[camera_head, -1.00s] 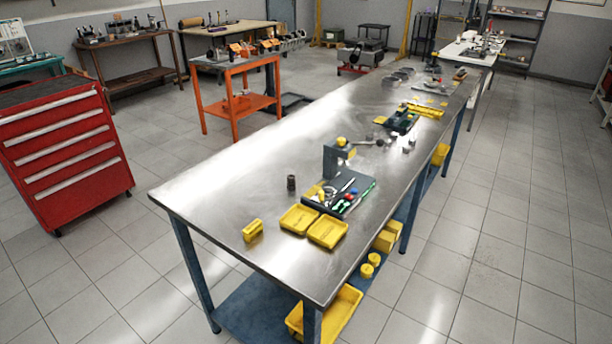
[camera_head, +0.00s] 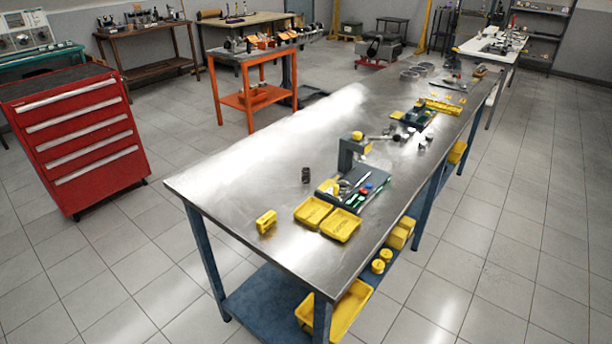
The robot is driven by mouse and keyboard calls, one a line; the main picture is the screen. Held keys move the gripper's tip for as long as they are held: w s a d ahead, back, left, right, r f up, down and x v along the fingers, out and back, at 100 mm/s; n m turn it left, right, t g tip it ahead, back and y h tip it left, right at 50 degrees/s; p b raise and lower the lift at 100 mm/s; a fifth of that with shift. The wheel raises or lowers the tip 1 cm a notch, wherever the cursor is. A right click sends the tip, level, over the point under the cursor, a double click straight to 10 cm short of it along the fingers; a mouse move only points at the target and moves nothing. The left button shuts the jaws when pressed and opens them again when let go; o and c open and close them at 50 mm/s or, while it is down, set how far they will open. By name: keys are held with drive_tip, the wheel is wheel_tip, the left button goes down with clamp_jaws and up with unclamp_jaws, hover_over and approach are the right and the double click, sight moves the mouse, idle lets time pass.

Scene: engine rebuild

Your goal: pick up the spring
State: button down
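A small dark upright cylinder (camera_head: 305,175), which looks like the spring, stands on the steel workbench (camera_head: 240,190). It is left of the tool tray and behind the yellow trays, with clear metal around it. It is too small to make out coils. My gripper is not in view.
Two yellow trays (camera_head: 326,217) and a yellow block (camera_head: 266,222) lie near the bench's front edge. A tool tray (camera_head: 352,190) with a grey stand (camera_head: 352,152) is to the right. A red drawer cabinet (camera_head: 75,140) and an orange cart (camera_head: 252,85) stand left.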

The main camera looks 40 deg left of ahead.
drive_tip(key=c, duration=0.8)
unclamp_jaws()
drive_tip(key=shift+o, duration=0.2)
